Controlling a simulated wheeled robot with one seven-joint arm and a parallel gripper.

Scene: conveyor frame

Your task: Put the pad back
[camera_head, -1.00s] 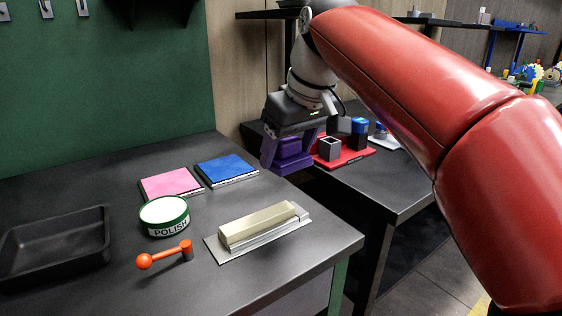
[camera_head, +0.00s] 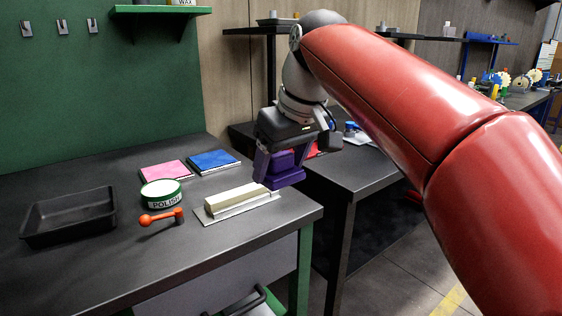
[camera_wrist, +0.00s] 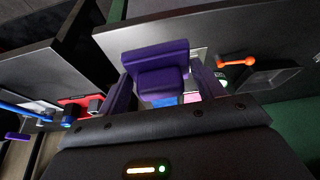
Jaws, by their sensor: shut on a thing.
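A purple pad (camera_head: 285,176), made of a wide slab and a smaller block, is held in the air by the right edge of the dark workbench. It shows large in the wrist view (camera_wrist: 157,56). My gripper (camera_head: 275,168) is shut on it, with one purple finger on each side (camera_wrist: 162,88). The pad hangs just beyond the right end of a cream block on a flat grey plate (camera_head: 235,203), and hides part of what is behind it. A pink pad (camera_head: 165,171) and a blue pad (camera_head: 212,161) lie flat at the back of the bench.
A round green POLISH tin (camera_head: 162,193), an orange-knobbed handle (camera_head: 160,217) and an empty black tray (camera_head: 68,236) stand on the bench. A second dark table (camera_head: 345,178) with a red fixture is at the right, across a gap. A green shelf (camera_head: 160,10) hangs on the wall.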

